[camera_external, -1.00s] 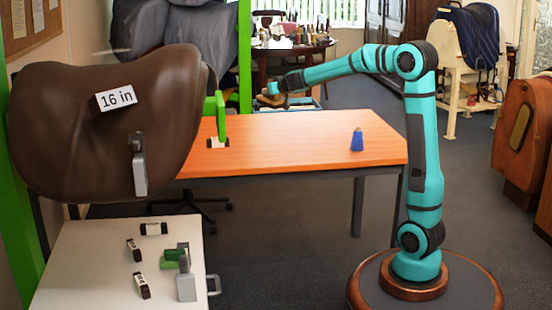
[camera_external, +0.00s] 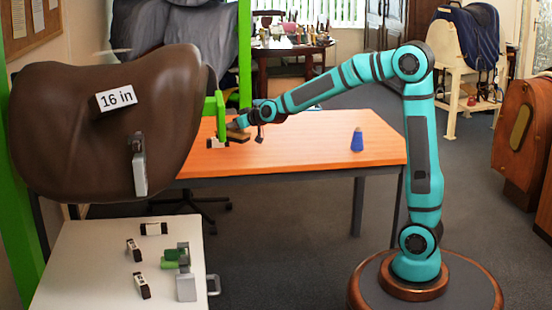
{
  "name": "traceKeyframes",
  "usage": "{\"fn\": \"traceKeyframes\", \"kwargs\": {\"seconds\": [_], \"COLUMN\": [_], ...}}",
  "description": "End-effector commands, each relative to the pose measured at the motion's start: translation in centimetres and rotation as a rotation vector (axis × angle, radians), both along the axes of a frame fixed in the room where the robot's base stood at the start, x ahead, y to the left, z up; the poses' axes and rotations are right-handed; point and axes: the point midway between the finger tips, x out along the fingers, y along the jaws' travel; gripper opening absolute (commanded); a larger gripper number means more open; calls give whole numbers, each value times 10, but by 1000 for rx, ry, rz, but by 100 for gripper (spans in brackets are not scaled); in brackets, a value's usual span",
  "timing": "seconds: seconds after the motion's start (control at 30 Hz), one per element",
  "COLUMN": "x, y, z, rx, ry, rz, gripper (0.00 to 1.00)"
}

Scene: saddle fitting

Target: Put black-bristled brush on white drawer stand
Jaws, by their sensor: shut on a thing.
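My gripper (camera_external: 240,126) is at the end of the teal arm, low over the far left part of the orange table. It is shut on a small brown piece with a dark underside (camera_external: 238,136), which looks like the brush. The bristles are too small to make out clearly, and I cannot tell whether the piece touches the table. The white drawer stand (camera_external: 80,265) is at the lower left, with a grey handle on its right side. It is well below and to the left of my gripper.
A large brown saddle (camera_external: 100,140) hangs above the stand. Several small blocks and a grey-green fixture (camera_external: 186,285) occupy the stand top.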

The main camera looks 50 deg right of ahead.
Motion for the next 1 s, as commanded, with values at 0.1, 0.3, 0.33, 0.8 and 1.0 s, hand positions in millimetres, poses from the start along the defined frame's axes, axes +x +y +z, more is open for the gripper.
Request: {"fn": "traceKeyframes", "kwargs": {"seconds": [0.1,0.3,0.33,0.8,1.0], "x": [-12,-41,-47,-184,-225], "y": [37,93,101,177,177], "z": [-14,-48,-55,-204,-261], "rx": [-2,-1,-1,1,2], "ry": [1,3,3,7,7], "rz": [66,183,205,541,575], "gripper": [0,0,0,0,0]}}
